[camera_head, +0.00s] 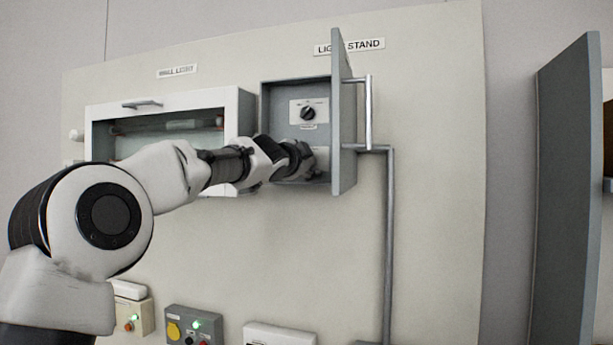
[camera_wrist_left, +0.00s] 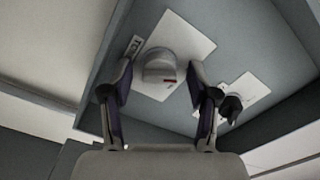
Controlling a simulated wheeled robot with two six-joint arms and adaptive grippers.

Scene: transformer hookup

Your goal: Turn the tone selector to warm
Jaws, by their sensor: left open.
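In the left wrist view, a light grey round knob (camera_wrist_left: 160,66) with a red mark sits on a white plate (camera_wrist_left: 183,38). A small label (camera_wrist_left: 132,46) beside it seems to start with "TO", so it looks like the tone selector. My left gripper (camera_wrist_left: 161,78) is open, with one finger on each side of the knob; I cannot tell whether they touch it. In the head view my left gripper (camera_head: 306,160) is inside the lower part of the open light stand box (camera_head: 268,100) and hides this knob. My right gripper is not in view.
A black knob (camera_head: 308,113) on its own plate is above my gripper; it also shows in the wrist view (camera_wrist_left: 232,106). The box's open door (camera_head: 344,120) with a bar handle stands out at the right. A glass-fronted wall cabinet (camera_head: 245,110) is at the left.

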